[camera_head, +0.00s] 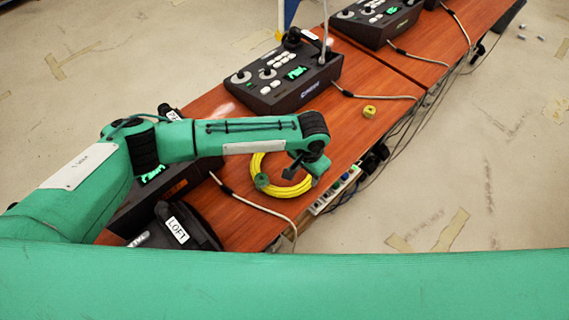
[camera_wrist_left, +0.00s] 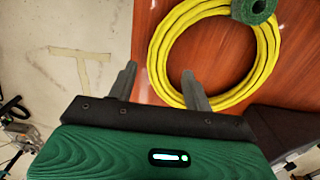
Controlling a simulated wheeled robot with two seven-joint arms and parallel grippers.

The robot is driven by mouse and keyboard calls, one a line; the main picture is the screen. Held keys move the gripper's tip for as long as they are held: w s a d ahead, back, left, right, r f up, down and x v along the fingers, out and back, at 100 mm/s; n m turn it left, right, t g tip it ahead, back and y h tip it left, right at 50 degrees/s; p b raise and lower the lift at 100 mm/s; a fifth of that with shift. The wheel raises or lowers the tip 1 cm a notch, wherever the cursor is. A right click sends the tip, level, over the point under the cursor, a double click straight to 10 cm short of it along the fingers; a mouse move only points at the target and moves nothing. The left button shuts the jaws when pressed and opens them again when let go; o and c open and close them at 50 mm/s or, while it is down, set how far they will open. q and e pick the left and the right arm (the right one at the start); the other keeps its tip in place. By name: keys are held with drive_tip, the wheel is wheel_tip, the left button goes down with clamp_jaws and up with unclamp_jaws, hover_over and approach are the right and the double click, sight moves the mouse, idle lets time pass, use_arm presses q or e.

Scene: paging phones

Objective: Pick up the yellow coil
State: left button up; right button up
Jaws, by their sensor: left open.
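The yellow coil (camera_head: 283,190) is a ring of cable lying on the wooden table (camera_head: 350,130), partly hidden under my left arm in the head view. In the left wrist view the coil (camera_wrist_left: 157,55) fills the upper middle, with a green wrap (camera_wrist_left: 254,8) at its top right. My left gripper (camera_head: 300,172) is over the coil's right side. In the left wrist view the open fingers (camera_wrist_left: 160,85) stand apart with nothing between them held; one fingertip overlaps the coil's near edge and the other is over its outside. My right gripper is not in view.
A black paging phone (camera_head: 285,80) stands further back, with another (camera_head: 375,20) beyond it.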

sight(306, 182)
use_arm(q)
drive_tip(key=shift+d+f+p, duration=0.1)
drive_tip(key=shift+f+p, duration=0.3)
drive_tip(key=shift+f, duration=0.25)
wheel_tip(306, 182, down, 3)
drive_tip(key=shift+w+f+p, duration=0.15)
drive_tip(key=shift+p, duration=0.3)
drive_tip(key=shift+d+f, duration=0.1)
drive_tip(key=shift+f, duration=0.25)
drive_tip(key=shift+c, duration=0.4)
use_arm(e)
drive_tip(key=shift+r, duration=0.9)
use_arm(q)
clamp_jaws()
